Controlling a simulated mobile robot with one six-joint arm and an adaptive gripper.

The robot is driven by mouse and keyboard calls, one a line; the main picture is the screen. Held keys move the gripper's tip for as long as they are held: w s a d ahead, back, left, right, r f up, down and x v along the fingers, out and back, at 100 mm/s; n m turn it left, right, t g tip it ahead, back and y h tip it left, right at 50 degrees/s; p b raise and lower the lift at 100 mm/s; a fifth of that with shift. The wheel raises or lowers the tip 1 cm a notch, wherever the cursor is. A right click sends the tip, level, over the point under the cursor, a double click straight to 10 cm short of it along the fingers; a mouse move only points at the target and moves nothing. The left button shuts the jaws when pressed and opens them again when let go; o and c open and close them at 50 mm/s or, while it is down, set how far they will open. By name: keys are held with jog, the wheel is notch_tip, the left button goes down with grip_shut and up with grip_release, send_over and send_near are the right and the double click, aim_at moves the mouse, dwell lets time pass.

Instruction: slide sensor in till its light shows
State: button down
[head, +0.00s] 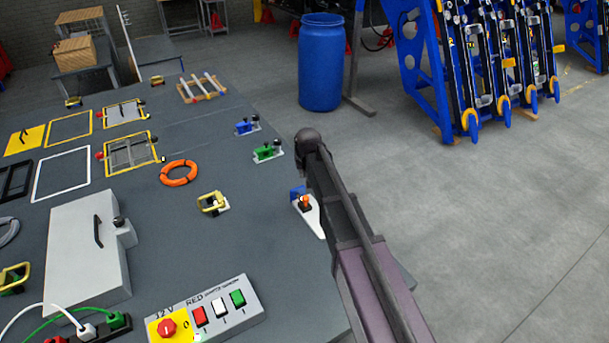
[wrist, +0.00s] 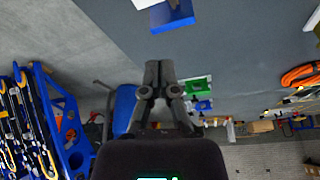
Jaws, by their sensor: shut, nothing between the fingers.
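No part is clearly marked as the sensor, and I see no lit sensor light. A small blue block (head: 297,192) sits at a white pointed plate (head: 313,220) with an orange and dark piece (head: 306,203), by the bench's right edge. In the wrist view, a blue block (wrist: 172,17) with white beside it shows at the top, beyond my fingertips. My gripper (wrist: 160,64) is shut and empty, its fingers together and apart from that block in the picture. In the head view my arm hides the fingers.
A green fixture (head: 266,152) and a blue fixture (head: 246,127) stand farther back on the bench. An orange ring (head: 179,173) and a yellow handle (head: 211,203) lie left. A switch box (head: 240,297) is in front. A blue barrel (head: 320,65) stands beyond.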

aim_at(302, 186)
jog(key=shift+b+x, duration=3.15)
jog(key=shift+x, duration=0.45)
jog(key=shift+s+d, duration=0.3)
jog(key=shift+s, duration=0.65)
jog(key=shift+s+d, duration=0.25)
jog(key=shift+s, duration=0.7)
jog(key=shift+s+d, duration=0.3)
jog(key=shift+s, duration=0.35)
jog(key=shift+w+a, duration=0.1)
jog(key=shift+w, duration=0.1)
